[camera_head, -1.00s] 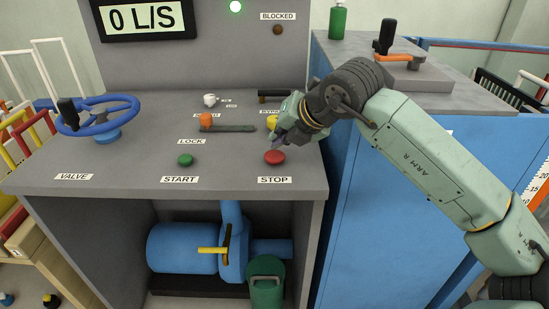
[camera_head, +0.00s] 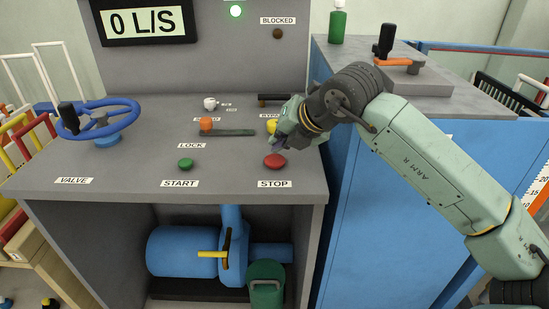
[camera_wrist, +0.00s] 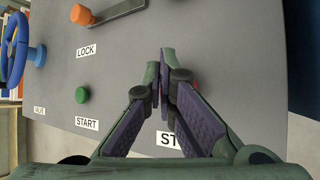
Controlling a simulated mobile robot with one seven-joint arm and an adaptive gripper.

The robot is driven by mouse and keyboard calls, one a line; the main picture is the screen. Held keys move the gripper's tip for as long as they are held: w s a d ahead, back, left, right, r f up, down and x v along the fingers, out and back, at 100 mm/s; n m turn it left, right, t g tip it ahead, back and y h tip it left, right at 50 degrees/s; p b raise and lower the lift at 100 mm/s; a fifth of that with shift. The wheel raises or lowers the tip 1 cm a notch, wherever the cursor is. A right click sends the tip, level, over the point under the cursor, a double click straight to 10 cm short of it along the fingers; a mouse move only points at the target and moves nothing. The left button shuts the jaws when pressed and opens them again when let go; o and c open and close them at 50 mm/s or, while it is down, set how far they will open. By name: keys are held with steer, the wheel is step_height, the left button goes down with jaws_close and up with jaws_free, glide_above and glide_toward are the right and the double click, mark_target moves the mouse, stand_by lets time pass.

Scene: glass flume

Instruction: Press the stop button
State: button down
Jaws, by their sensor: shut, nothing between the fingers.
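The red stop button (camera_head: 274,161) sits on the grey console (camera_head: 120,185) near its front right edge, with the STOP label (camera_head: 274,183) in front of it. My gripper (camera_head: 277,144) is shut and empty, its fingertips pointing down just behind and above the button in the head view. Whether they touch it cannot be told. In the wrist view my gripper (camera_wrist: 160,98) has its fingertips together, and the fingers hide most of the button; a sliver of red shows beside the right finger. The STOP label (camera_wrist: 166,139) is partly covered there too.
The green start button (camera_head: 185,163) is to the left. A blue valve wheel (camera_head: 98,117) stands far left.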

mark_target(278, 158)
steer(key=shift+f+b, duration=0.2)
steer(key=shift+b, duration=0.1)
steer(key=shift+f+b, duration=0.3)
steer(key=shift+b, duration=0.25)
steer(key=shift+f+b, duration=0.5)
steer(key=shift+b, duration=0.2)
stand_by(0.6)
steer(key=shift+r, duration=0.1)
steer(key=shift+r+p, duration=0.35)
steer(key=shift+r, duration=0.55)
step_height(278, 158, up, 6)
steer(key=p, duration=0.3)
stand_by(0.3)
